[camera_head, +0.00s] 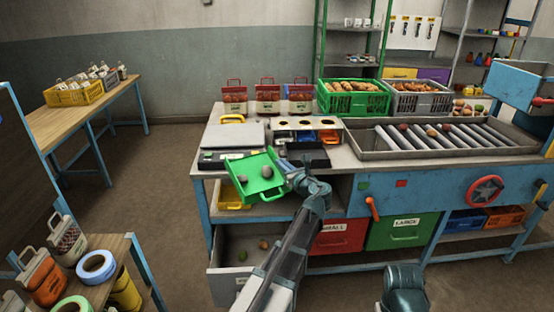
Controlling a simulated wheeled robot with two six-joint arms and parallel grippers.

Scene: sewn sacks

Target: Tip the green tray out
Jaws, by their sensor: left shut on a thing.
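The green tray (240,170) is held in front of the workbench's left end, tilted with its lower edge toward me. Two dark roundish pieces lie in it. My left gripper (294,178) is shut on the tray at its right side; the exact grip is partly hidden by my wrist. Below the tray, a grey open drawer (226,262) holds a few small round pieces, one green and one brownish. My right gripper is not visible; only part of my right arm shows at the bottom.
A scale (233,135) and a dark tray (308,155) stand on the bench (345,158) behind. A yellow bin (232,195) sits on the shelf below. Red (340,235) and green (402,230) drawers are to the right.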

